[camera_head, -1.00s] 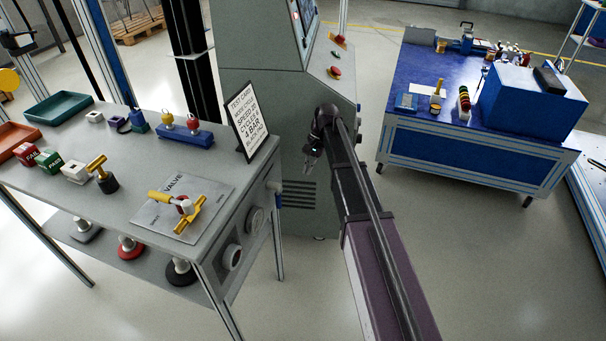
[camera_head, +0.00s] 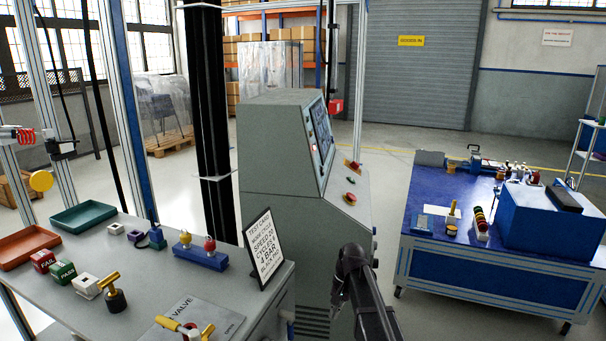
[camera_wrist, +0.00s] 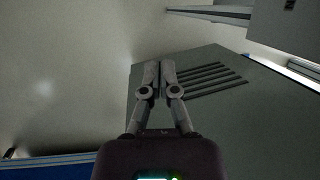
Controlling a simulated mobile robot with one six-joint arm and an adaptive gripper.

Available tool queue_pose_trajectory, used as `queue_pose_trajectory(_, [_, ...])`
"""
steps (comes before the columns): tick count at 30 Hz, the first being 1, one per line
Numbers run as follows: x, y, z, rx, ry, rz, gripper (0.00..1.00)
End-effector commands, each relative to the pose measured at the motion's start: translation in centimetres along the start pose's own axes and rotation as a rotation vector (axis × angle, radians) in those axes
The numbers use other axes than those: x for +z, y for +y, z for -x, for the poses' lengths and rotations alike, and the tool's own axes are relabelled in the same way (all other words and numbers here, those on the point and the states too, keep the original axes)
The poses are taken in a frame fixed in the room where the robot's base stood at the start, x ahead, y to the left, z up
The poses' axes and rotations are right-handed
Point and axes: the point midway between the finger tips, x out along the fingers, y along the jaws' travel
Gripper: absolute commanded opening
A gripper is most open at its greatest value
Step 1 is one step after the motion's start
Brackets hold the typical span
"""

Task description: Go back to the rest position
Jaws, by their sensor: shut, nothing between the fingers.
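My gripper shows in the wrist view (camera_wrist: 160,70) with its two fingers together and nothing between them. Behind the fingers is the grey side of the control cabinet with dark vent slots.
The grey table holds a test card (camera_head: 264,248), a valve plate (camera_head: 190,318), trays and small blocks. A blue workbench (camera_head: 495,275) with a blue box (camera_head: 550,228) stands at the right. Open floor (camera_head: 390,220) lies between cabinet and workbench.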

Motion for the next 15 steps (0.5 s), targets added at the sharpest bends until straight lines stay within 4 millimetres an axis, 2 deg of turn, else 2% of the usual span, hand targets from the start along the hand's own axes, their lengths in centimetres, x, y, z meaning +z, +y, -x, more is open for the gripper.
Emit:
queue_pose_trajectory(1, [2.3,1.8,-0.5,0.015,0.026,0.026,0.0])
queue_pose_trajectory(6, [6.5,6.2,-1.4,0.08,0.118,0.133,0.0])
queue_pose_trajectory(15, [11.1,10.9,-2.2,0.174,0.212,0.267,0.0])
